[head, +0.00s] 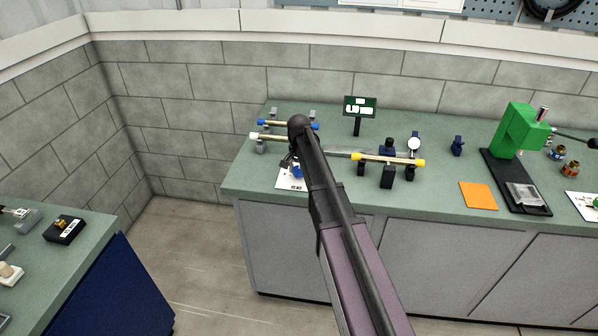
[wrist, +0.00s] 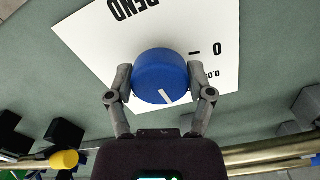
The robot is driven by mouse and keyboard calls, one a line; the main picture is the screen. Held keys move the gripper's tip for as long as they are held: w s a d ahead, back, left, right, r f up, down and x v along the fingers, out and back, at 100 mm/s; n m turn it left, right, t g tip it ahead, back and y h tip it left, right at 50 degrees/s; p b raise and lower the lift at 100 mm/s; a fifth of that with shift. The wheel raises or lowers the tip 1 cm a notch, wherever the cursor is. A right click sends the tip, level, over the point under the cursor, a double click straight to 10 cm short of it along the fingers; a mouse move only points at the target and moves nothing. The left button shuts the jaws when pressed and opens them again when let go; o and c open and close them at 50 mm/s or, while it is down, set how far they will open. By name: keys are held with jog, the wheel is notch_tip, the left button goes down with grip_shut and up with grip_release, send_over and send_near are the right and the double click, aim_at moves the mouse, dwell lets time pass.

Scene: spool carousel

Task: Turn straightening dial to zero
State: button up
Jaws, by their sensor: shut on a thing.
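The blue dial (wrist: 160,76) is a round knob with a white pointer line on its top. It sits on a white card (wrist: 105,42) printed with "BEND", a "0" and a tick mark beside it. In the wrist view the white line points toward the lower right of the knob, apart from the tick. My gripper (wrist: 160,95) is shut on the dial, with one finger on each side of it. In the head view the dial (head: 297,171) is partly hidden behind my arm, and the card (head: 290,184) shows beneath it.
A rod with yellow ends (head: 388,159) rests on dark supports right of my arm. Rods with blue and white ends lie at the bench's left. A small display (head: 360,106) stands behind. A green press (head: 522,130) and an orange sheet (head: 479,195) are further right.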

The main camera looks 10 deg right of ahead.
jog(key=n, duration=0.3)
jog(key=shift+n, duration=0.4)
jog(key=n, duration=0.3)
jog(key=shift+n, duration=0.3)
jog(key=n, duration=0.3)
jog(key=shift+n, duration=0.3)
jog(key=n, duration=0.4)
jog(key=o, duration=1.1)
jog(key=shift+m, duration=0.3)
